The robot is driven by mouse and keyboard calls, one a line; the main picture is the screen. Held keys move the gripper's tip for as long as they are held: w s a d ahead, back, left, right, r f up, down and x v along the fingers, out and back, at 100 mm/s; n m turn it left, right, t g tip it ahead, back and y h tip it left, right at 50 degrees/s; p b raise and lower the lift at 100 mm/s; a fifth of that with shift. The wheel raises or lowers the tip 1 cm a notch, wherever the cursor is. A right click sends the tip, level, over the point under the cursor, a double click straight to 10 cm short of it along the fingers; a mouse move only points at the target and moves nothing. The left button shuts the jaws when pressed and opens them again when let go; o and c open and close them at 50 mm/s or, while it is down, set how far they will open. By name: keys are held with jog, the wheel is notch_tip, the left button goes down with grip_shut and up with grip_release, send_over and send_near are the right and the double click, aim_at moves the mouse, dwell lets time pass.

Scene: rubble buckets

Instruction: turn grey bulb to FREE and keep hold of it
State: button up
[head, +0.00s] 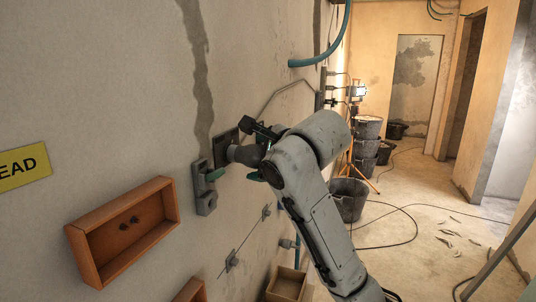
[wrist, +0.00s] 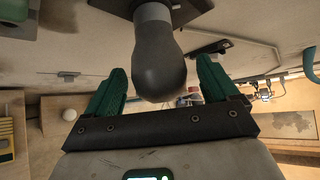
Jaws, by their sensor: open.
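The grey bulb (wrist: 160,68) is a dark, rounded knob on a paler neck, standing out from a dark square plate (head: 224,156) on the wall. In the head view the bulb (head: 246,154) is partly covered by my gripper. My gripper (wrist: 160,84) is open, with one green finger on each side of the bulb. A gap shows between each finger and the bulb in the wrist view. No FREE marking is readable in either view, so I cannot tell how the bulb is turned.
An open orange wooden box (head: 92,262) is mounted lower left, beneath a yellow sign (head: 24,167). Black buckets (head: 349,200) and cables lie on the floor to the right.

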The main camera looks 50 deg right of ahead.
jog(key=shift+w+d+f, duration=0.1)
jog(key=shift+w+f, duration=0.1)
jog(key=shift+w, duration=0.1)
jog(key=c, duration=1.1)
jog(key=shift+o, duration=0.2)
